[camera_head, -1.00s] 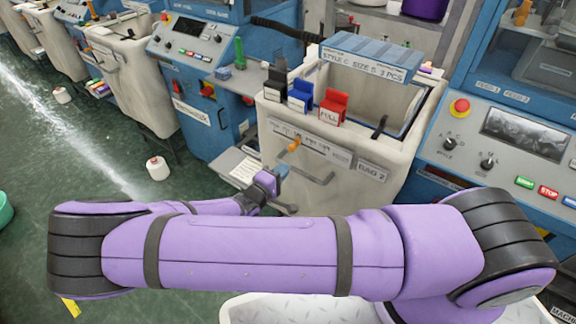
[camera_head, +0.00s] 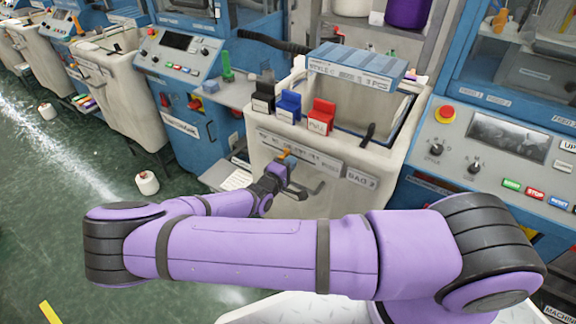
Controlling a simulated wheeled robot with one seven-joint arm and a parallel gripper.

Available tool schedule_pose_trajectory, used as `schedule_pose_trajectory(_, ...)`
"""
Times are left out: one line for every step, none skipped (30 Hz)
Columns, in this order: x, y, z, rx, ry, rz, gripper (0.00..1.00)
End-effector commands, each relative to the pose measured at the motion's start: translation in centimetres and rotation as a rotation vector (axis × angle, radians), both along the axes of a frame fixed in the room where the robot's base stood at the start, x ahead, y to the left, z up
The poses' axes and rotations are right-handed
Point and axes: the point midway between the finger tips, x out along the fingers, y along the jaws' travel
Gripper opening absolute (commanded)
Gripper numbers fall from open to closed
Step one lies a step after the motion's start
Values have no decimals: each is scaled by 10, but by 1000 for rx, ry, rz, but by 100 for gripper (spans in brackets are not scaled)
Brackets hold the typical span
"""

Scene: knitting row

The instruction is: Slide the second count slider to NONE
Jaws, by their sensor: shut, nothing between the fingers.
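The slider is a small orange knob (camera_head: 284,153) on a printed label strip (camera_head: 317,163) across the front of the white bin (camera_head: 262,160) marked BAG 2. The strip's lettering is too small to read, so I cannot tell which mark the knob stands at. My gripper (camera_head: 290,161) is shut and empty, its bluish fingertips at the knob's lower right. They overlap the knob in the picture; I cannot tell whether they touch it. The gripper hides part of the strip and of the bin front.
Black, blue and red clips (camera_head: 321,117) sit on the bin's rim. A bar handle (camera_head: 312,190) is on the bin front, just right of my gripper. A control panel (camera_head: 490,150) with buttons stands at the right. Green floor is open at the left.

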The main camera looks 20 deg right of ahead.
Motion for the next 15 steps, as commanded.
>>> schedule_pose_trajectory(0, 0, 0, 0, 0, 0, 0)
schedule_pose_trajectory(0, 0, 0, 0, 0, 0, 0)
schedule_pose_trajectory(0, 0, 0, 0, 0, 0, 0)
schedule_pose_trajectory(0, 0, 0, 0, 0, 0, 0)
schedule_pose_trajectory(0, 0, 0, 0, 0, 0, 0)
schedule_pose_trajectory(1, 1, 0, 1, -1, 0, 0)
schedule_pose_trajectory(2, 1, 0, 1, -1, 0, 0)
schedule_pose_trajectory(2, 2, 0, 1, -1, 0, 0)
schedule_pose_trajectory(4, 3, 0, 1, -1, 0, 0)
schedule_pose_trajectory(5, 4, 0, 1, -1, 0, 0)
schedule_pose_trajectory(6, 4, 0, 0, 0, 0, 0)
schedule_pose_trajectory(7, 5, 0, 0, 0, 0, 0)
schedule_pose_trajectory(8, 6, 0, 0, 0, 0, 0)
schedule_pose_trajectory(9, 7, 0, 0, 0, 0, 0)
schedule_pose_trajectory(10, 8, 0, 1, -1, 1, 0)
